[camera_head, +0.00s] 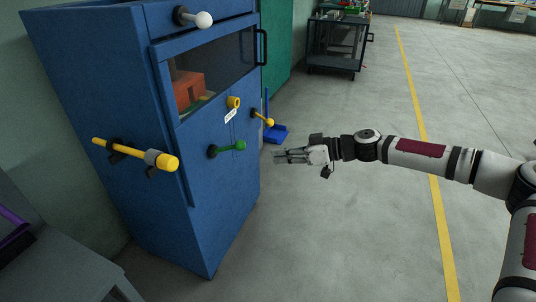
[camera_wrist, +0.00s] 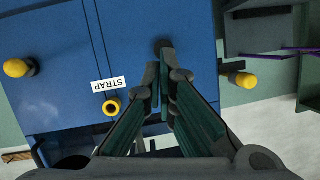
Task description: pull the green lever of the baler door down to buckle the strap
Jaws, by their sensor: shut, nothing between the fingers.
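The green lever (camera_head: 229,148) sticks out from the front of the blue baler door (camera_head: 216,179), its dark pivot at the left and its round knob at the right. It points roughly straight out from the door. My gripper (camera_head: 277,157) is shut and empty, in front of the door and to the right of the knob, with a gap between them in the head view. In the wrist view my gripper (camera_wrist: 166,77) points at the door. A dark pivot (camera_wrist: 163,45) shows just beyond the fingertips, and the fingers hide most of the lever there.
A STRAP label (camera_head: 231,115) and a yellow ring (camera_head: 234,102) sit above the lever. A yellow-tipped lever (camera_head: 263,119) is to the right, a large yellow handle (camera_head: 167,162) to the left. A white knob (camera_head: 203,20) is higher up.

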